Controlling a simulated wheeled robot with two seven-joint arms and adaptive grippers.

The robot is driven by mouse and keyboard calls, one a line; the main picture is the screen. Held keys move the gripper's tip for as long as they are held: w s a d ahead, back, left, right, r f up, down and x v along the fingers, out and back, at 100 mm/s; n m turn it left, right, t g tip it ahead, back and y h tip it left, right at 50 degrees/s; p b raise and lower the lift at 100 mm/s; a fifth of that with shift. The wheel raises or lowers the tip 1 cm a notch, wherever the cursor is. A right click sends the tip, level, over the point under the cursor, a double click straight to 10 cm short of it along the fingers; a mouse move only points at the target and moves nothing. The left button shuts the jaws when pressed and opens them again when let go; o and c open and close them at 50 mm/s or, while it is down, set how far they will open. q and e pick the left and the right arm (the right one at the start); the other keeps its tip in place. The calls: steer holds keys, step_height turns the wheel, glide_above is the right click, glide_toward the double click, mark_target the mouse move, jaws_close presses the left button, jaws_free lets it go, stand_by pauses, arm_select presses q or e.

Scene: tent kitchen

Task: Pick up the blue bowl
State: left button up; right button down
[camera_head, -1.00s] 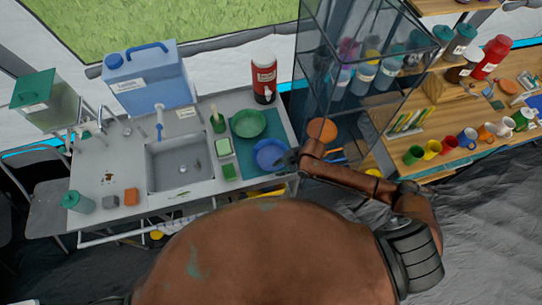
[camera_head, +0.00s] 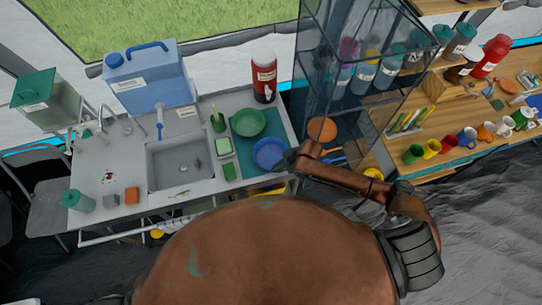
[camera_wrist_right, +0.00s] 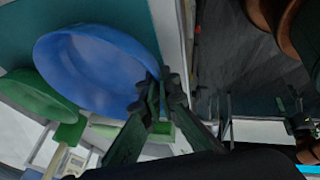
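The blue bowl (camera_head: 268,153) is on the right part of the counter, at the near end of the teal mat (camera_head: 243,165). In the right wrist view the blue bowl (camera_wrist_right: 95,65) fills the upper left. My right gripper (camera_head: 288,160) is at the bowl's right edge. In the wrist view its fingers (camera_wrist_right: 160,82) converge closely at the bowl's rim and look shut on it. The contact itself is partly hidden by the fingers. I cannot tell whether the bowl is clear of the mat. My left gripper is not in view.
A green bowl (camera_head: 248,122) lies just behind the blue one. A green-and-white sponge tray (camera_head: 223,147) and the sink (camera_head: 180,168) are to the left. A red canister (camera_head: 264,78) stands at the back. A glass cabinet (camera_head: 345,75) and a shelf with mugs (camera_head: 432,149) are at the right.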

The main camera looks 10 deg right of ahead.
steer(key=shift+r, duration=0.1)
stand_by(0.3)
steer(key=shift+r+b, duration=0.3)
steer(key=shift+r, duration=0.25)
steer(key=s+a+r+b, duration=0.3)
steer(key=s+a+r, duration=0.1)
steer(key=s+r, duration=0.7)
steer(key=s, duration=0.2)
steer(key=shift+s+r, duration=0.3)
steer(key=shift+r, duration=0.05)
